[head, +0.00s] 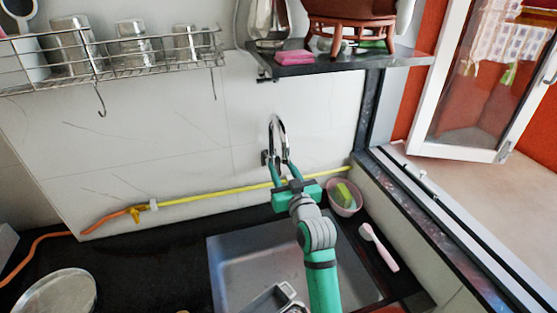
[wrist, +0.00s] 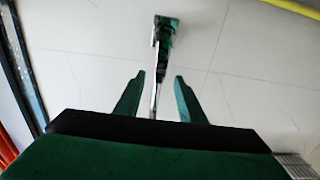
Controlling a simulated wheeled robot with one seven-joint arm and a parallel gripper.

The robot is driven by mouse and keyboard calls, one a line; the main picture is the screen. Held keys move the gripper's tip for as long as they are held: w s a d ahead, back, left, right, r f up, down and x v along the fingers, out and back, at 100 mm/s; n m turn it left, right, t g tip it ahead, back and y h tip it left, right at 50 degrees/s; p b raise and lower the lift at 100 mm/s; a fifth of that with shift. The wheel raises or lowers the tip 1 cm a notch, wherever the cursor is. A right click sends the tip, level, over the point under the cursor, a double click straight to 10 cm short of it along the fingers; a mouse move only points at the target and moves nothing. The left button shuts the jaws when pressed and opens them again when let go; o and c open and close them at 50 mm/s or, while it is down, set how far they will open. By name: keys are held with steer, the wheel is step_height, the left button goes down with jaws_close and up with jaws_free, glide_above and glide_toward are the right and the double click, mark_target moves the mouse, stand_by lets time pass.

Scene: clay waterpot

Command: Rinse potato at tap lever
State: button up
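A chrome tap (head: 277,126) with a curved spout is fixed to the white tiled wall above the sink (head: 235,262). My gripper (head: 282,168) is raised in front of the wall at the tap, covering part of it. In the wrist view my gripper (wrist: 158,80) has its two green fingers apart with nothing held between them. The tap shows in the wrist view (wrist: 163,32), its shaft running down into the gap between the fingers. Whether a finger touches it, I cannot tell. The lever is not clearly distinguishable. I see no potato in either view.
A pink bowl (head: 344,197) with a yellow-green sponge and a white-pink brush (head: 379,248) lie right of the sink. A yellow hose (head: 220,190) runs along the wall. A wire rack (head: 110,58) and dark shelf (head: 345,60) hang above. An open window (head: 480,90) is right.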

mark_target(277, 161)
steer(key=x, duration=0.3)
steer(key=shift+a, duration=0.1)
steer(key=shift+w, duration=0.55)
steer(key=shift+w+a, duration=0.1)
steer(key=shift+w, duration=0.1)
steer(key=shift+a, duration=0.2)
jaws_close()
steer(key=shift+d, duration=0.1)
